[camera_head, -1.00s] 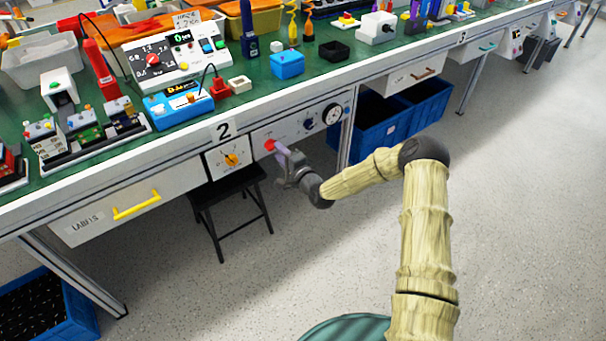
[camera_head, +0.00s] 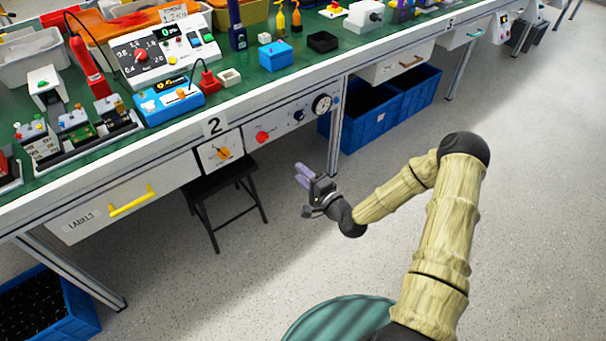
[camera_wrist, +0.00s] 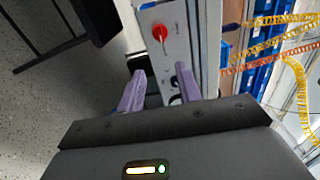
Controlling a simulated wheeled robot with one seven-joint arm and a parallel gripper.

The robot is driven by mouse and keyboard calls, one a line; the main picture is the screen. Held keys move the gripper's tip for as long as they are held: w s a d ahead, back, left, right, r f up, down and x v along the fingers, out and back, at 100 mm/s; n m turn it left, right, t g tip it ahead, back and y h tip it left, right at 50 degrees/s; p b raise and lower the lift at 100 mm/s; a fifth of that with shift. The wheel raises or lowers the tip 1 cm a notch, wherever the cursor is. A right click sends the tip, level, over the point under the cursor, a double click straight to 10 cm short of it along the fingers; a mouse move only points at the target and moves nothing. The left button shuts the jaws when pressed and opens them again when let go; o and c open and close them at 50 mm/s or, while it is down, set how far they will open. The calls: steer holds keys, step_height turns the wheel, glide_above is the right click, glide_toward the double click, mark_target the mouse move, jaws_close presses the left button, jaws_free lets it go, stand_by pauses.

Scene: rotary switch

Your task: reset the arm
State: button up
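My gripper (camera_head: 303,176) hangs in free air in front of the bench front, lower right of the red rotary knob (camera_head: 262,137). Its two purple fingers are spread apart with nothing between them. In the wrist view, the gripper (camera_wrist: 160,82) shows its open fingers, and the red knob (camera_wrist: 159,32) lies beyond them, apart from both. The knob sits on a pale panel (camera_head: 282,133) under the bench edge. My arm is bent at the elbow, over the floor to the right.
A black stool (camera_head: 228,195) stands under the bench. Blue bins (camera_head: 372,125) stand behind the leg. The floor (camera_head: 530,180) at the right is clear.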

stand_by(0.4)
steer(key=s+d+r+n+g+h, duration=0.3)
steer(key=s+r+n+g, duration=0.15)
steer(key=s, duration=0.35)
steer(key=s+d+r+n+g+h, duration=0.3)
steer(key=s+d+r+g+h, duration=0.1)
steer(key=s+r, duration=0.25)
steer(key=s+d+r+n+g+h, duration=0.3)
steer(key=s+r+n+g, duration=0.1)
steer(key=s, duration=0.5)
steer(key=w+p+v, duration=0.3)
steer(key=p+v, duration=1.1)
steer(key=p, duration=0.1)
steer(key=w+r+p+v, duration=0.1)
steer(key=w+p+v, duration=0.2)
steer(key=p+v, duration=1.1)
steer(key=shift+w+d+r+p, duration=0.15)
steer(key=shift+w+r+p, duration=0.15)
steer(key=shift+w+p, duration=0.05)
